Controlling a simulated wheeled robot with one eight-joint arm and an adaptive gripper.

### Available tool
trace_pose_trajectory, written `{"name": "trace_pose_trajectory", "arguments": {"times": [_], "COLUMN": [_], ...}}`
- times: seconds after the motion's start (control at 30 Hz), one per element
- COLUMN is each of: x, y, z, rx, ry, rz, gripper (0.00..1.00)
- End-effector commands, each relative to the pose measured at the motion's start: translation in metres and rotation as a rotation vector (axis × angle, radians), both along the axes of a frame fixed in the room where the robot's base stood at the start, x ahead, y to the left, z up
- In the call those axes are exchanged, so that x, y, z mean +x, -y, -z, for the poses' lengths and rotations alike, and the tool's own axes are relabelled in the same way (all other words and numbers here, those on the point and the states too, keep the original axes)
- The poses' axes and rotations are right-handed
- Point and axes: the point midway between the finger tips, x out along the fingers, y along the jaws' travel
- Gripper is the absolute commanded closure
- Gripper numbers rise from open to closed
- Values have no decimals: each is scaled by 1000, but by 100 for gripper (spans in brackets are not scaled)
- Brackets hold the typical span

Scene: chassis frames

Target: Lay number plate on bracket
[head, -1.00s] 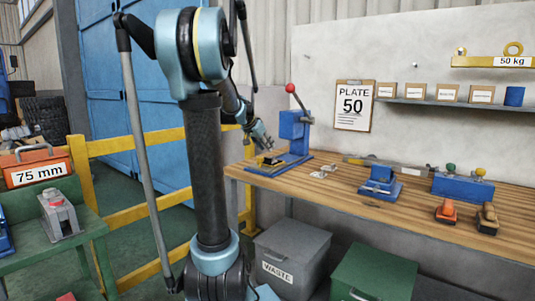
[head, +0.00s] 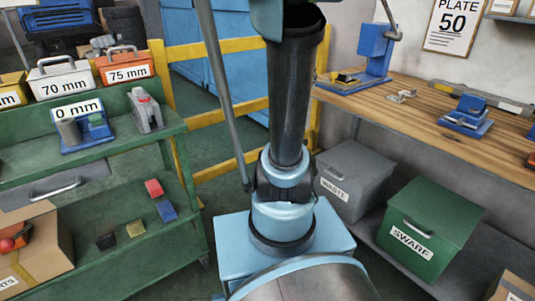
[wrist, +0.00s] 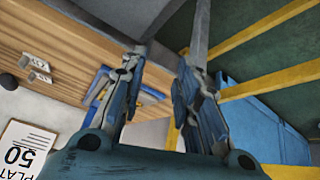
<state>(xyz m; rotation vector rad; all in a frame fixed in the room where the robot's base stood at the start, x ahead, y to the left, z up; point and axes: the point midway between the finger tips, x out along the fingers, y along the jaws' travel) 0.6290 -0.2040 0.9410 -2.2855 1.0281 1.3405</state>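Small pale plates with dark marks (wrist: 37,77), which look like the number plates, lie flat on the wooden bench in the wrist view. They also show as pale pieces in the head view (head: 402,96). The blue lever press (head: 374,50) stands left of them, with a small yellow and black piece (head: 343,78) on its base, perhaps the bracket; I cannot tell for sure. My gripper (wrist: 159,75) is open, with nothing visible between its fingers. The press is partly hidden behind the left finger in the wrist view. My gripper is out of the head view.
The wooden bench (head: 440,110) runs along the right, with a blue fixture (head: 466,113) on it. A grey waste bin (head: 355,180) and a green swarf bin (head: 430,225) stand beneath. A yellow rail (head: 230,105) and green shelves (head: 120,140) with labelled cases are at left.

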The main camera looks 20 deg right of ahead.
Motion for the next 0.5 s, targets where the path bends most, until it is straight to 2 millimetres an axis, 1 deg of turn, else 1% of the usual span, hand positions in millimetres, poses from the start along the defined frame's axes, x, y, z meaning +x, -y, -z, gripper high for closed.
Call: {"name": "trace_pose_trajectory", "arguments": {"times": [0.03, 0.2, 0.27, 0.3, 0.37, 0.4, 0.5], "x": [-14, -61, -79, -91, -109, -122, -150], "y": [-21, -83, -102, -115, -133, -145, -169], "z": [12, 54, 70, 80, 97, 108, 133], "rx": [17, 75, 95, 108, 128, 142, 171], "ry": [-23, -108, -137, -155, -182, -200, -240], "rz": [-53, -240, -309, -357, -428, -475, -587], "gripper": [70, 70, 70, 70, 70, 70, 70]}}
